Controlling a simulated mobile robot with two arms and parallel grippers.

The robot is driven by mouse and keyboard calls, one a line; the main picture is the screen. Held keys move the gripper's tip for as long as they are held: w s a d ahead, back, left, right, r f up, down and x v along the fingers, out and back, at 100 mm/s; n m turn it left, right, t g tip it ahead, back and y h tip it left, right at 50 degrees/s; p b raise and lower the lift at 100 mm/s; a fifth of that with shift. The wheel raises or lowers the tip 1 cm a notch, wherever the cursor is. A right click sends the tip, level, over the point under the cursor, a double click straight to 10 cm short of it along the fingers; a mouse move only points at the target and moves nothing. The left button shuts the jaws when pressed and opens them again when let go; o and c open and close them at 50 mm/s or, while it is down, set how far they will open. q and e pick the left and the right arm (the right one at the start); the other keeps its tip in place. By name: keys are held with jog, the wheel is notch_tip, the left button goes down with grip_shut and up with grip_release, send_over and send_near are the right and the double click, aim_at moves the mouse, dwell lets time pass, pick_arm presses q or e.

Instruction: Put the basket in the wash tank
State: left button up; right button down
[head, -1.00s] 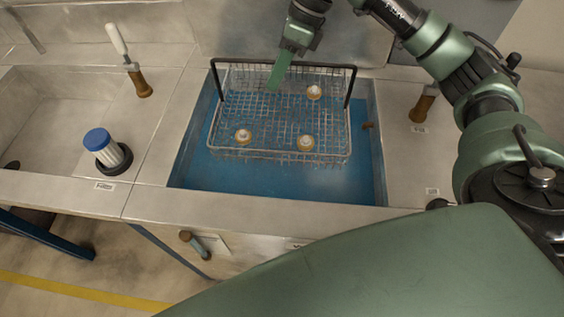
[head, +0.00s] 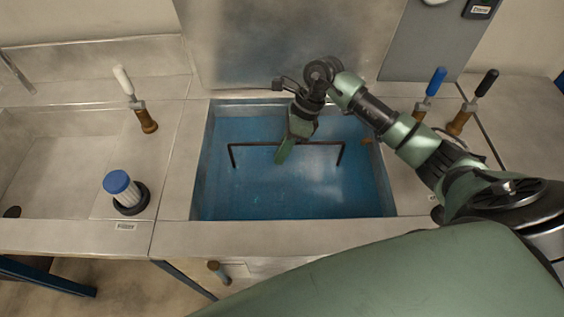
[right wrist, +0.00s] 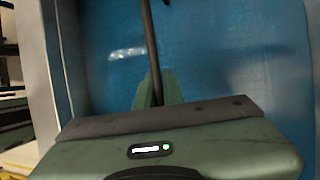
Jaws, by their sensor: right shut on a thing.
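The wash tank (head: 300,195) is a steel basin with blue liquid, in the middle of the head view. The basket's black handle (head: 322,143) stands above the liquid near the middle of the tank, its two legs going down into the blue. The wire body and its contents are hidden beneath the surface. My right gripper (head: 284,150) is shut on the handle's top bar, left of its middle. In the right wrist view the dark bar (right wrist: 150,45) runs between the green fingertips (right wrist: 157,88). My left gripper is not in view.
An empty steel basin (head: 60,165) lies to the left. A blue-capped filter (head: 124,190) stands between the basins. A white-handled valve (head: 137,105) is at the tank's left; blue-handled (head: 430,92) and black-handled (head: 472,105) ones are at the right. A steel panel rises behind.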

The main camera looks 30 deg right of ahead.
jog(key=f, duration=0.1)
send_over(282, 180)
notch_tip(282, 180, down, 4)
jog(key=shift+f+p, duration=0.25)
jog(key=shift+p, duration=0.1)
jog(key=shift+f, duration=0.2)
jog(key=c, duration=1.5)
grip_release()
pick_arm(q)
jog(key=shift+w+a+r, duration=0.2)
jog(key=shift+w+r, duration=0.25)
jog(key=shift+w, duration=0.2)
